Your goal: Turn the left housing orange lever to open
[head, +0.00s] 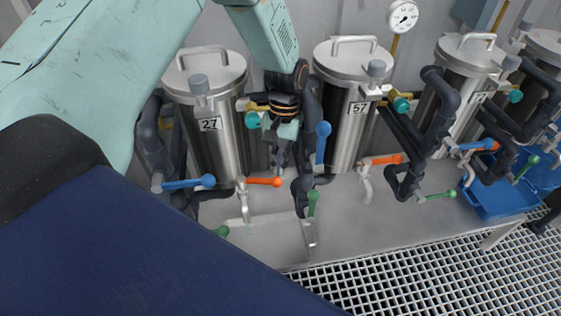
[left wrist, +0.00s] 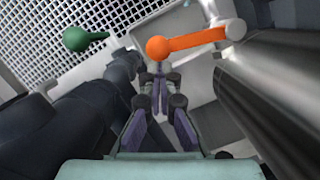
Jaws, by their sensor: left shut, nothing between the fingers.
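The left housing (head: 222,140) is a steel cylinder labelled 27. Its orange lever (head: 264,181) sits low at its front and points right, roughly level, from a small valve with a spout. In the left wrist view the orange lever (left wrist: 190,43) lies beyond the fingertips, its round end nearest them. My left gripper (head: 279,168) points down between housings 27 and 57, just above the lever's free end. Its fingers (left wrist: 160,82) are shut and empty. I see no clear contact with the lever. My right gripper is out of view.
Housing 57 (head: 341,125) stands to the right with its own orange lever (head: 382,160). A blue lever (head: 190,183) is left of the orange one. Another blue lever (head: 322,142), a green lever (head: 312,203) and dark pipes crowd my gripper's right side. Grating (head: 400,285) lies in front.

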